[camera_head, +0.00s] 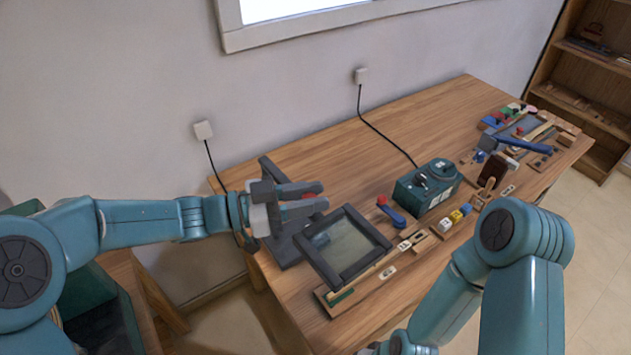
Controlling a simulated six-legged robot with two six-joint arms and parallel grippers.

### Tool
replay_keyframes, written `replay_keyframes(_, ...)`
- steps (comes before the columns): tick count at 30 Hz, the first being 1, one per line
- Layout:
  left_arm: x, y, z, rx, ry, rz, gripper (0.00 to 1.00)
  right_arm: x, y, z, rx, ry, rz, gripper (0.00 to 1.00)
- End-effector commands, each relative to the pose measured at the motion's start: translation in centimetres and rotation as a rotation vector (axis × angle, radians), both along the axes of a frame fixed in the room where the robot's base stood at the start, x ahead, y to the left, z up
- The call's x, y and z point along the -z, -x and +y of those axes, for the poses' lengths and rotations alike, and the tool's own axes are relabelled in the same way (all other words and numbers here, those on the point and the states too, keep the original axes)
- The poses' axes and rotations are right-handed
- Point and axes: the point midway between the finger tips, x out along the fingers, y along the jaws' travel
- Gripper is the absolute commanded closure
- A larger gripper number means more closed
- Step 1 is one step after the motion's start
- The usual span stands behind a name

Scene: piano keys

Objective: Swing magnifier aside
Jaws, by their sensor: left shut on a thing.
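The magnifier is a square pane in a thick dark grey frame (305,247), left of the middle of the wooden table. It sits over a wooden board and hides part of it. A dark grey support (268,166) stands behind and left of it. My left gripper (318,198) is at the magnifier's upper left, between the support and the frame, shut on a dark part of the magnifier. A bit of red shows between its fingers. My right arm comes in at the lower right, and its gripper is mostly out of the picture at the bottom edge.
A green box (427,188) with a cable stands right of the magnifier. A blue piece with a red end (391,212) and small coloured blocks (455,216) lie near it. Tools and parts crowd the table's right end. The table's back middle (340,150) is clear.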

Motion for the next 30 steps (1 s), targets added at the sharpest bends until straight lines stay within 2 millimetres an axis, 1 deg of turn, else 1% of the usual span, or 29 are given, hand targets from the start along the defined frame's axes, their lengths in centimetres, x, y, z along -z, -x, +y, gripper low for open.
replay_keyframes(1, -0.67, -0.11, 0.32, 0.008, 0.007, -0.006, 1.00, -0.50, 0.00, 0.00, 0.000, 0.000, 0.000, 0.57)
replay_keyframes(9, -0.55, 0.28, 0.74, 0.054, 0.009, -0.006, 1.00, -0.93, -0.01, -0.01, 0.000, 0.000, 0.000, 0.57)
replay_keyframes(21, -0.52, 0.34, 0.86, 0.060, 0.010, -0.008, 1.00, -0.91, -0.01, 0.00, 0.000, 0.000, 0.000, 0.57)
replay_keyframes(22, -0.52, 0.34, 0.87, 0.060, 0.010, -0.008, 0.61, -0.91, -0.01, 0.00, 0.000, 0.000, 0.000, 0.57)
replay_keyframes(23, -0.50, 0.34, 0.88, 0.060, 0.009, -0.007, 0.52, -0.91, -0.01, 0.00, 0.000, 0.000, 0.000, 0.57)
replay_keyframes(30, -0.27, 0.41, 0.94, 0.061, 0.006, -0.004, 0.51, -0.89, -0.01, 0.00, 0.000, 0.000, 0.000, 0.57)
